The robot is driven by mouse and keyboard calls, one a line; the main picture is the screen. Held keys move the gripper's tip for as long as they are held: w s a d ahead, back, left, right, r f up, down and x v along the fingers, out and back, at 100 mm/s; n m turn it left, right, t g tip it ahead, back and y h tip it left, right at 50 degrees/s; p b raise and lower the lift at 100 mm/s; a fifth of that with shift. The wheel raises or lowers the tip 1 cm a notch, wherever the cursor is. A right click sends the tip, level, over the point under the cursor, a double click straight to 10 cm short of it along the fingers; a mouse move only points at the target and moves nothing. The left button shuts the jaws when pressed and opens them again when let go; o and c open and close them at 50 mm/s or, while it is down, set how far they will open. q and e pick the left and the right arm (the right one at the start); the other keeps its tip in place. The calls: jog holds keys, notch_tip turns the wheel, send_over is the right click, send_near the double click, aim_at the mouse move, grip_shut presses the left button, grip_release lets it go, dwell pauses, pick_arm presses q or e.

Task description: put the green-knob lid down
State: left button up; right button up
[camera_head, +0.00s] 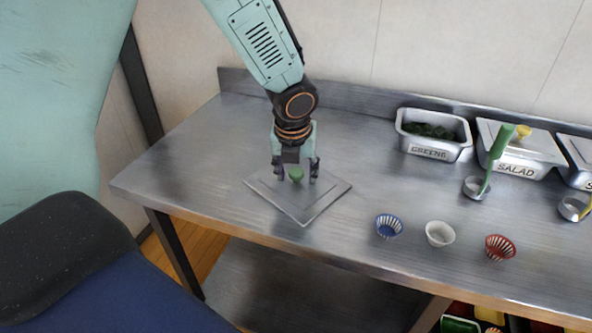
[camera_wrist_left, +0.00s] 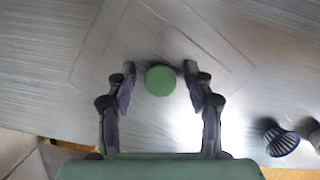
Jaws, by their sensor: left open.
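The green-knob lid (camera_head: 310,206) lies flat on the metal table at the left part of the table. Its green knob (camera_head: 296,174) points up. In the left wrist view the knob (camera_wrist_left: 160,80) sits between the fingertips, with a gap on both sides, and the lid's grey plate (camera_wrist_left: 150,42) spreads around it. My left gripper (camera_head: 297,178) is open, pointing down over the lid, its fingers on either side of the knob. My right gripper is not in view.
An uncovered GREENS container (camera_head: 434,152) stands at the back. Right of it is a SALAD container with a yellow-knob lid (camera_head: 522,134). A green-handled utensil stands in a metal ring (camera_head: 476,188). Blue (camera_head: 389,226), white (camera_head: 440,234) and red cups (camera_head: 500,247) line the front.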

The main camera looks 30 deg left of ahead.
aim_at(294, 193)
pick_arm(q)
jog(key=p+v, duration=0.5)
jog(key=v, duration=0.7)
jog(key=shift+r, duration=0.2)
